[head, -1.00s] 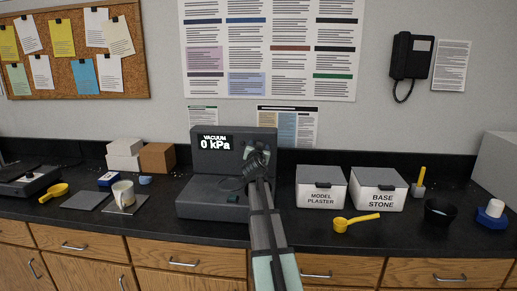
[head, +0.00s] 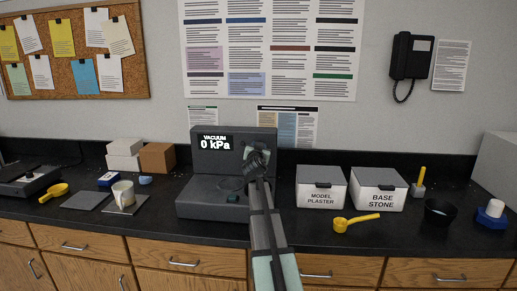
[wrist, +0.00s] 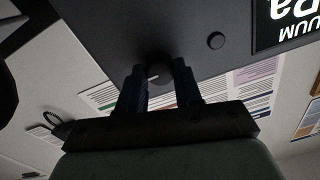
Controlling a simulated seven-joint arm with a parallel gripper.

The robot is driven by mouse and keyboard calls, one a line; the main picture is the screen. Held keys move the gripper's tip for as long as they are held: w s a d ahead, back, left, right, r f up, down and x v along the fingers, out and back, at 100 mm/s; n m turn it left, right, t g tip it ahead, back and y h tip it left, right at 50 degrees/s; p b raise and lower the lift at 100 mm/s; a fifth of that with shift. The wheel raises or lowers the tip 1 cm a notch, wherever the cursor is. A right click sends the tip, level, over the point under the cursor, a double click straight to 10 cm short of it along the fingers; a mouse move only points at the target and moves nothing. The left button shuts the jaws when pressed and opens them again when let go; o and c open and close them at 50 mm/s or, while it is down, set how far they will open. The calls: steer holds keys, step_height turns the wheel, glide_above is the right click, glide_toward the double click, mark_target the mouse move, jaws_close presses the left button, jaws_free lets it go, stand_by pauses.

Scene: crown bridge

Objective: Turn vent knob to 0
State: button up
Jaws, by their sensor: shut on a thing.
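The dark grey vacuum machine (head: 200,165) stands at the middle of the counter against the back ledge. Its display (head: 215,143) reads "VACUUM 0 kPa". My gripper (head: 257,157) is at the right part of the machine's upright panel. In the wrist view, the vent knob (wrist: 158,72) is a dark round knob with a small light mark, between the two fingers of my gripper (wrist: 159,82). The gripper is shut on it. The knob's scale cannot be read. In the head view my arm and gripper hide the knob.
A small round button (wrist: 215,41) sits on the panel beside the knob. White boxes marked model plaster (head: 320,188) and base stone (head: 378,188) stand to the right, with a yellow scoop (head: 342,224) in front. A cup (head: 123,192) stands to the left.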

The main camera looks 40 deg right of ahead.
steer(key=shift+n, duration=0.5)
steer(key=o, duration=1)
steer(key=shift+o, duration=0.2)
steer(key=v, duration=1.4)
